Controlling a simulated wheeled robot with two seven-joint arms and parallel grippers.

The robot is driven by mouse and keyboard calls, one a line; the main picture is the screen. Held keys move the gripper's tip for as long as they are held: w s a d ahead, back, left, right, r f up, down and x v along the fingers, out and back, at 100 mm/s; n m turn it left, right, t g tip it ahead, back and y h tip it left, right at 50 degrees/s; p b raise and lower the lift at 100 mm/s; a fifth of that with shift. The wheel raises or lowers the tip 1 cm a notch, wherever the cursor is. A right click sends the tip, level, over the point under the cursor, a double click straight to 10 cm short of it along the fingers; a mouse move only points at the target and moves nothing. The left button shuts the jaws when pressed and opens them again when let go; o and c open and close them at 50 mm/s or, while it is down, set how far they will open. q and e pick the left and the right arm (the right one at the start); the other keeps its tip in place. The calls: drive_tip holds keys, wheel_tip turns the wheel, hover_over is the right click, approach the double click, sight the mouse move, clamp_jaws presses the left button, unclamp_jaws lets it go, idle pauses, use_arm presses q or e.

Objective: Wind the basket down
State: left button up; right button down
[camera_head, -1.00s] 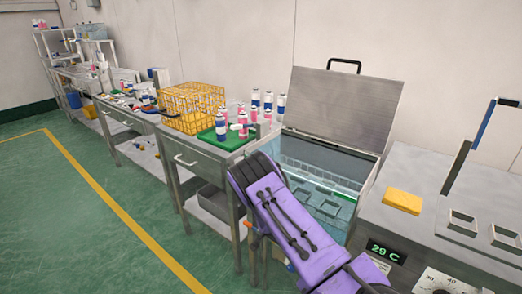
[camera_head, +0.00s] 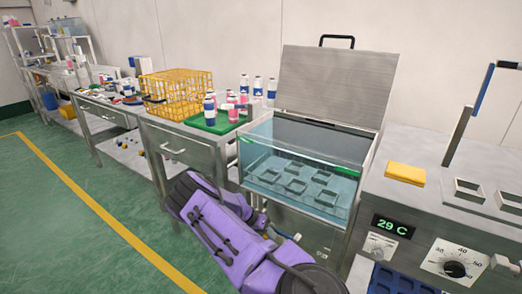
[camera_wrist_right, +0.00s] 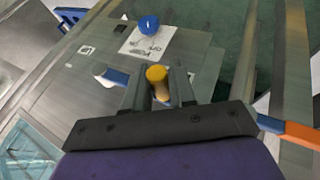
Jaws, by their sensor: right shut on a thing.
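The glass-walled water bath (camera_head: 262,190) stands open in the head view, its steel lid (camera_head: 335,85) raised. The basket, with several square holders (camera_head: 297,187), shows low inside it through bluish water. My right gripper (camera_wrist_right: 160,92) is shut on a yellow-topped wooden crank knob (camera_wrist_right: 157,78) in the right wrist view. A blue-and-white piece, perhaps the crank arm, shows beside the fingers, partly hidden. In the head view my purple right arm reaches down before the bath, and its fingers are hidden. My left gripper is in neither view now.
A steel panel with a blue knob (camera_wrist_right: 149,25) and a label lies beyond the fingers. A control unit with a 29 C display (camera_head: 393,226) stands right.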

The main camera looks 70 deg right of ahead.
drive_tip(key=shift+a+f, duration=0.1)
drive_tip(key=shift+f, duration=0.15)
drive_tip(key=c, duration=1)
unclamp_jaws()
drive_tip(key=shift+c, duration=0.2)
drive_tip(key=v, duration=1)
drive_tip(key=shift+w+r, duration=0.2)
